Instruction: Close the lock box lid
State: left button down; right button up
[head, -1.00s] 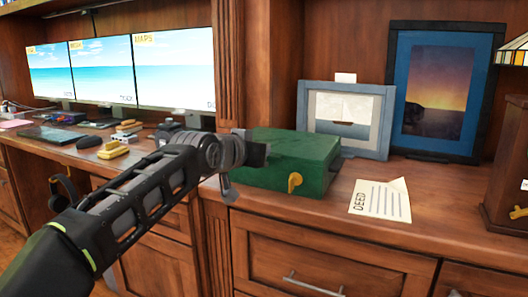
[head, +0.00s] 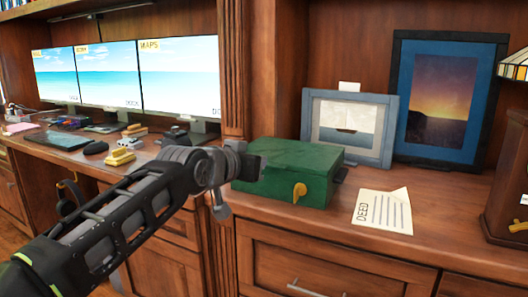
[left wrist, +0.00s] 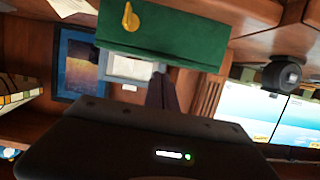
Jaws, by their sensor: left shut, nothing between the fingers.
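The green lock box (head: 290,172) with a gold latch (head: 299,191) stands on the wooden counter. Its lid looks down, with a flat top and no visible gap. My left gripper (head: 256,166) is at the box's left side, at about the height of its top, and hides part of that side. I cannot tell whether it touches the box. In the left wrist view the picture is turned over, and the green box (left wrist: 180,36) fills the top middle. The shut, empty fingers (left wrist: 164,90) show dark beside it. My right gripper is not in view.
A paper marked DEED (head: 383,211) lies right of the box. A framed boat picture (head: 349,127) and a larger blue-framed picture (head: 440,100) stand behind. A wooden post (head: 234,70) rises behind my gripper. Monitors (head: 125,75) stand at the left.

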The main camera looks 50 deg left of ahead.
pick_arm(q)
jog(key=s, duration=0.1)
jog(key=s+d+f, duration=0.1)
jog(key=s, duration=0.2)
jog(key=shift+s+d+f, duration=0.2)
jog(key=shift+d, duration=0.15)
